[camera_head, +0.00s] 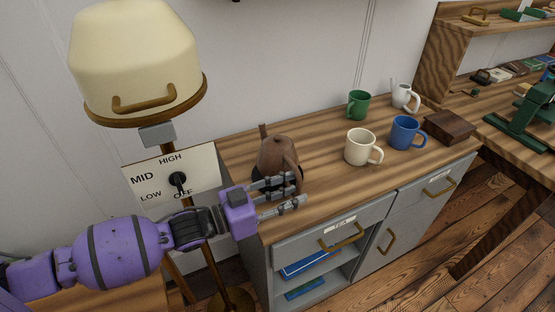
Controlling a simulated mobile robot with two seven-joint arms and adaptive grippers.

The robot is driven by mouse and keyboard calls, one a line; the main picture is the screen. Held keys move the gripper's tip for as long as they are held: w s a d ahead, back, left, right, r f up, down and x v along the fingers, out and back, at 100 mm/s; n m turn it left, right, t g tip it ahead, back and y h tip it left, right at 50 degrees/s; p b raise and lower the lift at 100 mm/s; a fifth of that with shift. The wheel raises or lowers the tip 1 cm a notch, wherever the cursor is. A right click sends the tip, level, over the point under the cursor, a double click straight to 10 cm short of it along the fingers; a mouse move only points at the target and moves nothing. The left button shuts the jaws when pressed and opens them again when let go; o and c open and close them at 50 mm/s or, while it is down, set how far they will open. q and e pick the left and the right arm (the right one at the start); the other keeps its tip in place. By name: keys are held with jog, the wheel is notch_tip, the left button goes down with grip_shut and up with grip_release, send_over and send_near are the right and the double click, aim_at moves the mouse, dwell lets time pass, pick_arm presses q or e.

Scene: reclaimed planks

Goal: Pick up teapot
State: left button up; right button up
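A brown teapot (273,154) stands on the left end of the striped wooden countertop (325,172), with its spout up at the back left and its handle toward the front right. My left gripper (297,190) reaches in from the left at the front of the teapot. Its grey fingers are spread apart, with the upper finger overlapping the lower part of the teapot and its handle in the picture. Whether it touches the teapot I cannot tell. The teapot's lower front is partly hidden by the fingers. My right gripper is not in view.
A cream mug (359,147), a blue mug (404,133), a green mug (357,105) and a white pitcher (401,95) stand to the right, beside a dark wooden box (448,127). A cream lamp (135,55) with a dial panel (150,178) rises at the left.

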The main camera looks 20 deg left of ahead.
pick_arm(q)
grip_shut()
dwell(0.3)
jog(key=shift+r, duration=0.2)
jog(key=shift+r, duration=0.1)
